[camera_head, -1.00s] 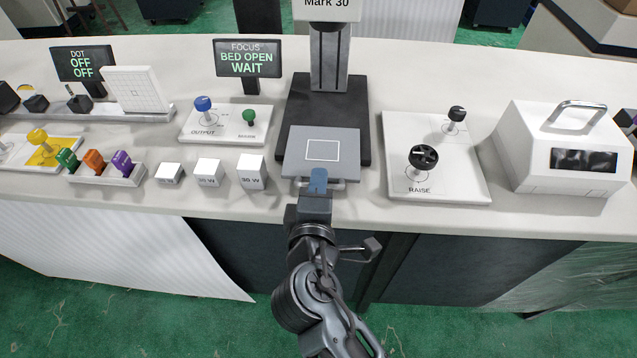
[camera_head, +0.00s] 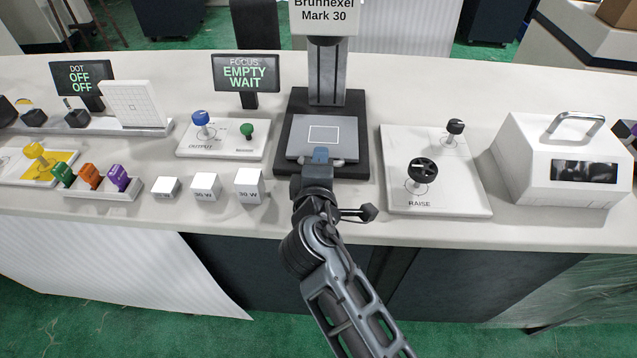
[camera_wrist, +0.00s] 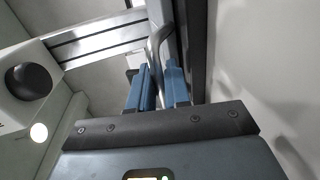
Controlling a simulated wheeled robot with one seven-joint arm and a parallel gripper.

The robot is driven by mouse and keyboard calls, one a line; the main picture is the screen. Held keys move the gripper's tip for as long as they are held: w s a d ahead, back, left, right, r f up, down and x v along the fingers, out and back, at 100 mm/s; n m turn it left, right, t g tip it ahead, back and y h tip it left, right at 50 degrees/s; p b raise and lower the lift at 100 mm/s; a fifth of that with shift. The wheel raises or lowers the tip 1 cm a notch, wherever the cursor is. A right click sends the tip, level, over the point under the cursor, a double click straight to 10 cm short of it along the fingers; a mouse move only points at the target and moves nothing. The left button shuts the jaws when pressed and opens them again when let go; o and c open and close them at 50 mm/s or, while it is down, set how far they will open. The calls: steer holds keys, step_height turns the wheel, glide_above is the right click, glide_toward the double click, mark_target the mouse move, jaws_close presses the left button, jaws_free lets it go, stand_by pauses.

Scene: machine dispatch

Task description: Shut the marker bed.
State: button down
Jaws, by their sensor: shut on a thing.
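The marker bed (camera_head: 293,143) is a grey plate with a white square outline, at the foot of the Brunnexel Mark 30 marker (camera_head: 326,78). It sits back over the marker's black base. My gripper (camera_head: 320,154) is at the bed's front edge, its blue fingers shut on the bed handle (camera_head: 339,162). In the wrist view the fingers (camera_wrist: 160,88) stand on either side of the curved metal handle (camera_wrist: 155,42). The focus screen (camera_head: 246,73) reads "EMPTY WAIT". Part of the handle is hidden behind my fingers in the head view.
Left of the bed are small white blocks (camera_head: 249,186) and a panel with blue and green knobs (camera_head: 222,140). Right of it stands the RAISE panel (camera_head: 445,196) with black knobs, then a white case (camera_head: 560,155). The counter's front strip is mostly clear.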

steer(key=shift+w, duration=0.35)
steer(key=c, duration=1.3)
jaws_free()
steer(key=shift+o, duration=0.2)
steer(key=shift+v, duration=3.85)
